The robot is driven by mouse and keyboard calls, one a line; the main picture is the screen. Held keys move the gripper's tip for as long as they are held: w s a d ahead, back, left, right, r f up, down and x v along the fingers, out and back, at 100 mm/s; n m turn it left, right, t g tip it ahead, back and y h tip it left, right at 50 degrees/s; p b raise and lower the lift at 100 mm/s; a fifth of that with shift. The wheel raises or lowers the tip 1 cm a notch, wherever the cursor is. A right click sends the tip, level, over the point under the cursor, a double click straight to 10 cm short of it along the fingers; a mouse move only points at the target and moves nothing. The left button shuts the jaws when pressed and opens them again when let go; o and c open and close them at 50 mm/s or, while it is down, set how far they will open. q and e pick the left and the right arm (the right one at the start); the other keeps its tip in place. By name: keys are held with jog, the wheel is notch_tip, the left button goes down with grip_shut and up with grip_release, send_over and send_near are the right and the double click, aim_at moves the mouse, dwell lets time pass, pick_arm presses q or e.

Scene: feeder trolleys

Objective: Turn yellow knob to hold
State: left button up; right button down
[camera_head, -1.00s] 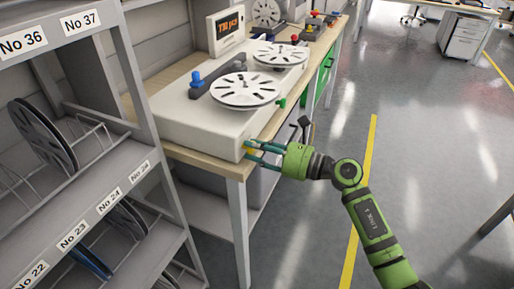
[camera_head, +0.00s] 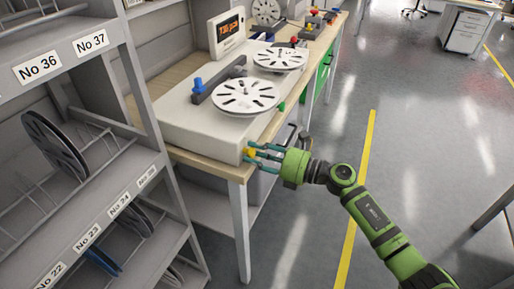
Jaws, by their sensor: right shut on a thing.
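The yellow knob (camera_head: 250,153) sits on the front face of the white machine (camera_head: 198,128), near its lower right corner. My right gripper (camera_head: 256,152) reaches it from the right, and its fingers are shut on the knob. The fingers partly cover the knob, so its pointer and any hold mark cannot be read. A small display (camera_head: 229,32) with orange characters stands behind the machine; its text is too small to read surely. My left gripper is not in view.
Two white slotted reels (camera_head: 245,97) lie on top of the machine, beside a blue knob (camera_head: 198,84) on a dark bar. A grey shelf rack (camera_head: 112,72) with numbered labels stands at left. The floor (camera_head: 310,215) at right is open, with a yellow line.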

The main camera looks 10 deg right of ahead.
jog(key=shift+w+d+r+m+p, duration=0.15)
jog(key=shift+m+p, duration=0.65)
jog(key=shift+m, duration=0.75)
jog(key=shift+w+r+m+p, duration=0.1)
jog(key=shift+m+p, duration=0.65)
jog(key=shift+m, duration=0.75)
jog(key=shift+w+d+r+m+p, duration=0.15)
jog(key=shift+m+p, duration=0.65)
jog(key=shift+m, duration=0.75)
jog(key=shift+s+a, duration=0.1)
jog(key=c, duration=1.2)
grip_release()
jog(key=o, duration=0.3)
jog(key=shift+f, duration=0.3)
